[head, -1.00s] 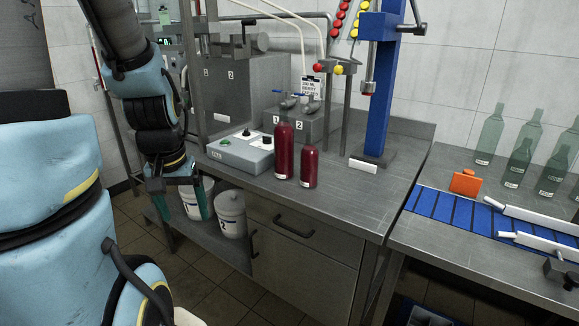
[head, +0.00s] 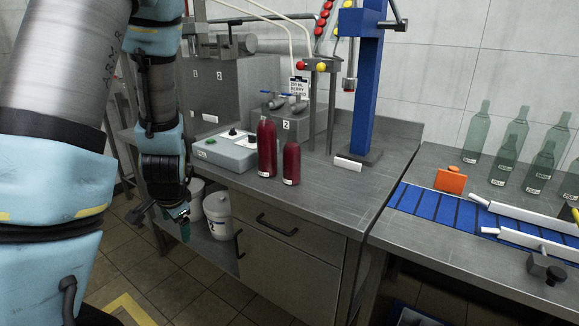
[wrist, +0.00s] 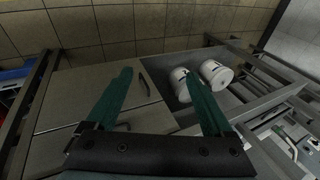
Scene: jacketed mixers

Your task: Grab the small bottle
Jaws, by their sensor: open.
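Two dark red bottles stand upright on the steel counter in the head view. The taller bottle (head: 267,148) is on the left, and the small bottle (head: 291,163) stands just to its right, a little shorter. My gripper (head: 185,220) hangs pointing down in front of the counter, left of the bottles and lower than the countertop, apart from both. In the wrist view my gripper (wrist: 162,95) has its two green fingers spread wide with nothing between them. The bottles do not show in the wrist view.
A grey control box (head: 226,150) sits left of the bottles. A blue post (head: 367,90) rises behind them to the right. White buckets (head: 219,215) stand on the shelf below. A blue conveyor (head: 440,208) with an orange flask (head: 450,180) lies right. The counter's front right is clear.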

